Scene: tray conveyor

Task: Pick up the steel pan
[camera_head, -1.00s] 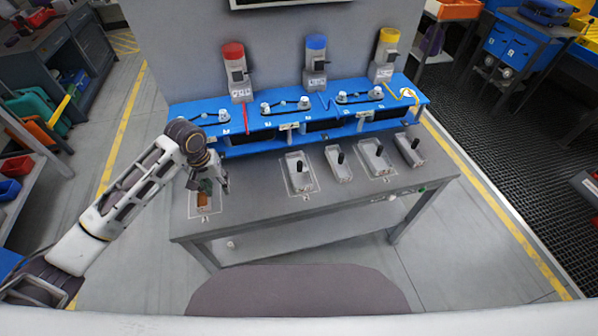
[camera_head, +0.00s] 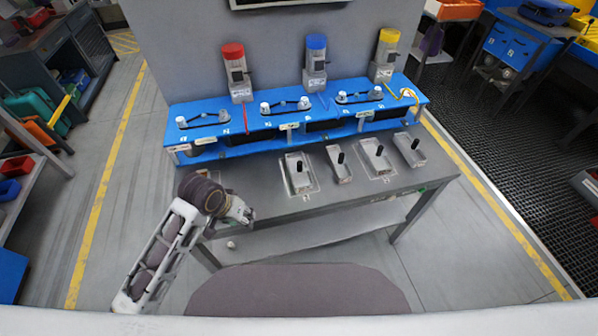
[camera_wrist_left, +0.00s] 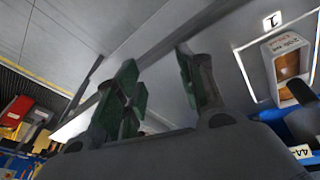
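Several steel pans with upright black handles stand on the grey table; in the head view one (camera_head: 299,178) sits in an outlined place left of the others. In the wrist view a pale pan-like tray (camera_wrist_left: 272,62) with a brownish inside and a dark knob lies at the right, outside my fingers. The table's left place is mostly hidden behind my arm in the head view. My left gripper (camera_head: 243,213) is over the table's front left edge; it shows in the wrist view (camera_wrist_left: 160,88) with its green-padded fingers apart and nothing between them. My right gripper is not in view.
A blue station (camera_head: 250,142) runs along the table's back, with red, blue and yellow-topped dispensers (camera_head: 236,70) behind it. A dark rounded shape is at the bottom front. The grey table (camera_head: 262,196) is bare between my left gripper and the first visible pan.

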